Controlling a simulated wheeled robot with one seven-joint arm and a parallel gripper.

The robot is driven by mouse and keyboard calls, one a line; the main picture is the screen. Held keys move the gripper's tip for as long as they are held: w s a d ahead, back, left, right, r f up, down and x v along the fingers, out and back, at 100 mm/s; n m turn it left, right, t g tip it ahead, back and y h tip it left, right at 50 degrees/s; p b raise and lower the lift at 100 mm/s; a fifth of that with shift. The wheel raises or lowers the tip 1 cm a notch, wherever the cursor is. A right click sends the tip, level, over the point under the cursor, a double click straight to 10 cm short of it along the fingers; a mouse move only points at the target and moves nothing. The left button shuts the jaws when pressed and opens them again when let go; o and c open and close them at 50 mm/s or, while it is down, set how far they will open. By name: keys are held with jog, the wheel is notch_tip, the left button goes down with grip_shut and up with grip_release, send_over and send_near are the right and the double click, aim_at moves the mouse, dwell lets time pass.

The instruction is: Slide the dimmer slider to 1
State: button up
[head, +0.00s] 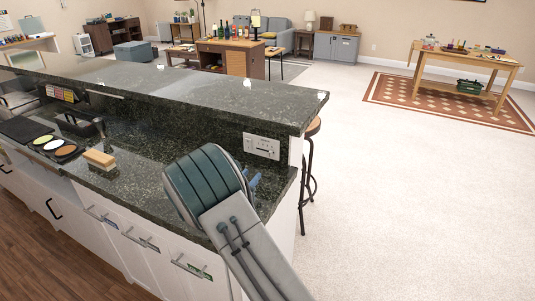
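A white wall plate (261,146) with small dark controls is set in the dark green granite upright under the raised bar ledge, near its right end. A dimmer slider appears to be on this plate, but it is too small to read its position or any marks. My arm reaches up from the bottom of the head view toward the plate. Only a small blue part of my gripper (254,181) shows at the right of my arm, just below the plate. The rest is hidden behind my arm. I cannot tell whether it touches the plate or whether it is open.
The lower granite counter (140,185) holds a wooden-backed brush (99,160), a tray of coloured rounds (53,147) and a black caddy (78,123). The raised ledge (200,90) overhangs the plate. A bar stool (309,170) stands beyond the counter's right end. Open carpet lies right.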

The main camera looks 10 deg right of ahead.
aim_at(270, 154)
jog(key=p+x, duration=0.2)
jog(key=x, duration=1.1)
jog(key=shift+d, duration=0.15)
grip_shut()
